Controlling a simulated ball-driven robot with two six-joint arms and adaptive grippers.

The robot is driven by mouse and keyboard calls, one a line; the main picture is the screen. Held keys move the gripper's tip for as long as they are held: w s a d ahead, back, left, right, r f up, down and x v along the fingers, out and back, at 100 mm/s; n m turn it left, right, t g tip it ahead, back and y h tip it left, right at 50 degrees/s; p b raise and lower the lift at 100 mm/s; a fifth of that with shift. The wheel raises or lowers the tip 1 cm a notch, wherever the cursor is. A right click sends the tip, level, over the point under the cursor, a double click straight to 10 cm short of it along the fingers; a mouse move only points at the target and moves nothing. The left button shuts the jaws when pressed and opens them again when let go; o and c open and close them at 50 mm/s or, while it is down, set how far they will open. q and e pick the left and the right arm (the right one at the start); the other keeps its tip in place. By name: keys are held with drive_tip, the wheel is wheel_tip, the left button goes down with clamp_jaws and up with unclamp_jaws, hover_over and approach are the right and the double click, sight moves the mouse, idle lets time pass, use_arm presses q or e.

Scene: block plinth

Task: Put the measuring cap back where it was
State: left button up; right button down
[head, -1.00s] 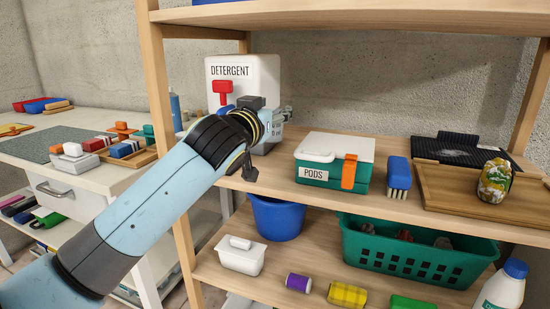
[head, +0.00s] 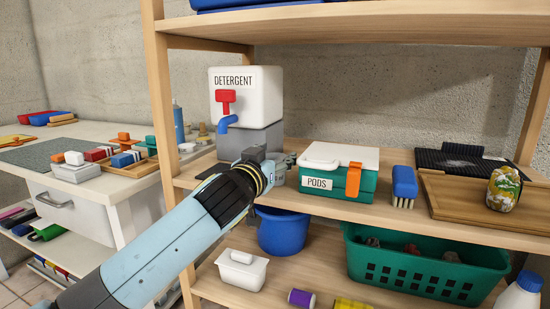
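The white detergent dispenser (head: 261,97), with a red tap (head: 226,101) and blue spout (head: 227,123), stands on a grey block plinth (head: 262,138) on the upper shelf. My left gripper (head: 288,163) is in front of the plinth's lower right part, below the spout and left of the pods box. My own wrist covers most of it, so I cannot tell whether its fingers are open or hold anything. I cannot make out the measuring cap; it may be hidden behind my wrist. My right gripper is not in view.
The pods box (head: 323,187), a blue brush (head: 404,185) and a wooden tray (head: 455,200) with a patterned object (head: 503,188) stand right along the shelf (head: 380,209). A shelf post (head: 161,110) rises left of my wrist. A blue bucket (head: 282,232) is below.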

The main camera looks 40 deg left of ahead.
use_arm(q)
drive_tip(key=shift+o, duration=1)
